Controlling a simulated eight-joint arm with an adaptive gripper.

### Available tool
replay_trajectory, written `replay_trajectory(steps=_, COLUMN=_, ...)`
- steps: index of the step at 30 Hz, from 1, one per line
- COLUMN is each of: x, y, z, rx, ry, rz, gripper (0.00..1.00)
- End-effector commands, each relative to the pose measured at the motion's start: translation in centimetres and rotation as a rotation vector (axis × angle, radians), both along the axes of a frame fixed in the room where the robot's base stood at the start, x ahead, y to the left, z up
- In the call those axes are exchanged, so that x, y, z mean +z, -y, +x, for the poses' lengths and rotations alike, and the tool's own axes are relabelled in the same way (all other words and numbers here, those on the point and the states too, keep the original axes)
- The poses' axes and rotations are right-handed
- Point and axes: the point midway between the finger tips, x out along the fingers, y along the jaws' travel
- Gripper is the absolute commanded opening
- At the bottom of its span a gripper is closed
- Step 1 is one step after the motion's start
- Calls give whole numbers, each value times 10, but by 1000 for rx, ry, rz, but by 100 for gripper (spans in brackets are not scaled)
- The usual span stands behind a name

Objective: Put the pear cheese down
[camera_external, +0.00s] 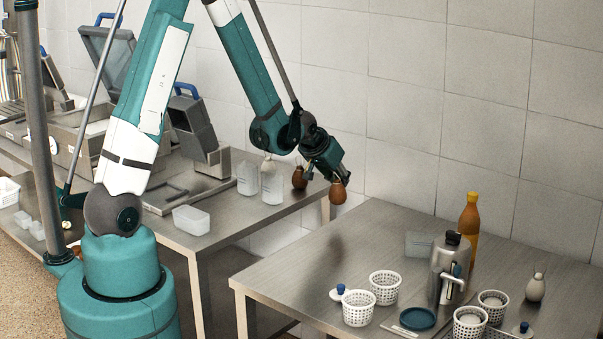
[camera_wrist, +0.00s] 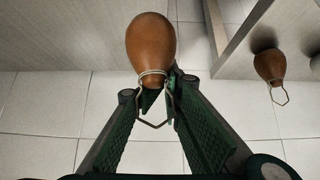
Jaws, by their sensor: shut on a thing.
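A brown pear cheese (camera_external: 338,193) hangs below my gripper (camera_external: 330,172) in the external view, in the air in front of the tiled wall, near the gap between the two tables. In the wrist view the pear cheese (camera_wrist: 151,45) has a cord loop at its narrow neck, and my gripper (camera_wrist: 157,88) is shut at that neck. A second brown pear cheese (camera_external: 299,178) is at the back right corner of the left table; it also shows in the wrist view (camera_wrist: 269,66).
The right table (camera_external: 300,262) has clear room at its left and back. Several white perforated baskets (camera_external: 385,286), a metal jug (camera_external: 448,268), an orange bottle (camera_external: 467,226) and a blue dish (camera_external: 417,318) stand at its front and right. A white bottle (camera_external: 271,185) stands on the left table.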

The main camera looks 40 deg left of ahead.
Motion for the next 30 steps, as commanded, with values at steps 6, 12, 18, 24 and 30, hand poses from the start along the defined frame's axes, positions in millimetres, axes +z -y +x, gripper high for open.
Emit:
replay_trajectory(steps=6, x=-10, y=-26, z=-9, rx=12, ry=0, rz=0, gripper=0)
replay_trajectory(steps=12, x=-15, y=-44, z=-13, rx=24, ry=0, rz=0, gripper=0)
replay_trajectory(steps=18, x=-9, y=-65, z=2, rx=100, ry=2, rz=5, gripper=0)
replay_trajectory(steps=24, x=-2, y=-91, z=17, rx=196, ry=4, rz=11, gripper=0)
replay_trajectory(steps=30, x=17, y=-129, z=37, rx=342, ry=6, rz=20, gripper=0)
